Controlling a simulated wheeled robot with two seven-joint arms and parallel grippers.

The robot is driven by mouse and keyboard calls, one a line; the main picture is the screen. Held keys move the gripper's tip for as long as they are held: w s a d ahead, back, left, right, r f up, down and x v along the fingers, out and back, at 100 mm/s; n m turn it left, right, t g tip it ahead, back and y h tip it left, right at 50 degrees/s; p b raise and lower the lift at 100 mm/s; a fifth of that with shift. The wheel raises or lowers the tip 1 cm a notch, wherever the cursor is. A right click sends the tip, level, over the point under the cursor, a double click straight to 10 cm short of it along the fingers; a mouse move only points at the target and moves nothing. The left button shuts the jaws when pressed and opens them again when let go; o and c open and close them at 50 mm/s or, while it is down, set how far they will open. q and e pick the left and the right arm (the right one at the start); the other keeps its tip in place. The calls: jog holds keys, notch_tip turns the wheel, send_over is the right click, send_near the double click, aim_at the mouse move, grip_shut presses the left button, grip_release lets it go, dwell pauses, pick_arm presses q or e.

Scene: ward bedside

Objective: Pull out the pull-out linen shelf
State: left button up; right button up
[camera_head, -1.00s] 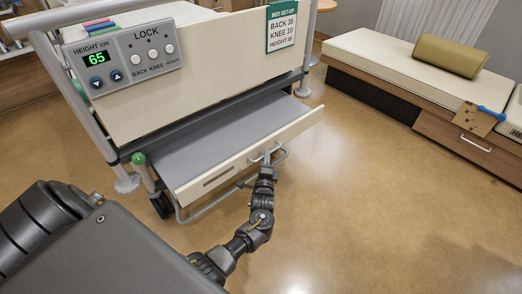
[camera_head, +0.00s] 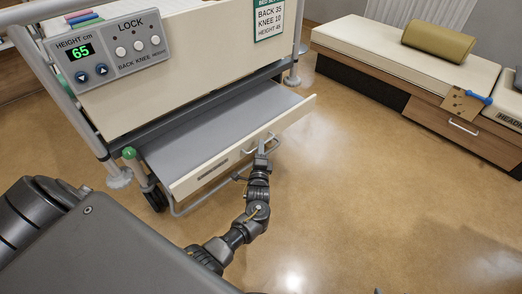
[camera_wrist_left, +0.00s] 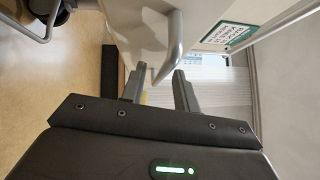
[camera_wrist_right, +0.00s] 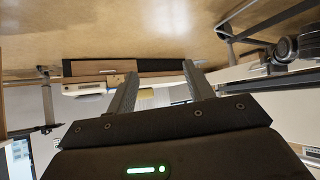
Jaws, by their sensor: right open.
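The pull-out linen shelf (camera_head: 205,135) stands out from under the bed's end panel, with its grey top showing and a pale front board (camera_head: 190,183). A silver bar handle (camera_head: 274,147) is on that front. My left gripper (camera_head: 262,146) is at the handle.
A padded bench (camera_head: 400,60) with an olive bolster (camera_head: 438,43) and a drawer front (camera_head: 455,127) stands at the right. The floor (camera_head: 370,190) between them is clear.

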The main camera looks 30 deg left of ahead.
pick_arm(q)
jog(key=p+v, duration=0.1)
jog(key=v, duration=0.9)
jog(key=shift+s+d+p, duration=0.15)
jog(key=shift+s+p, duration=0.25)
pick_arm(e)
jog(key=s+d+f+m+g+h, duration=0.1)
jog(key=s+d+f+g+h, duration=0.1)
jog(key=s+d+f+g, duration=0.1)
jog(key=s+d+g, duration=0.1)
jog(key=s, duration=0.1)
jog(key=shift+s+d, duration=0.15)
jog(key=shift+s, duration=0.2)
jog(key=shift+f, duration=0.1)
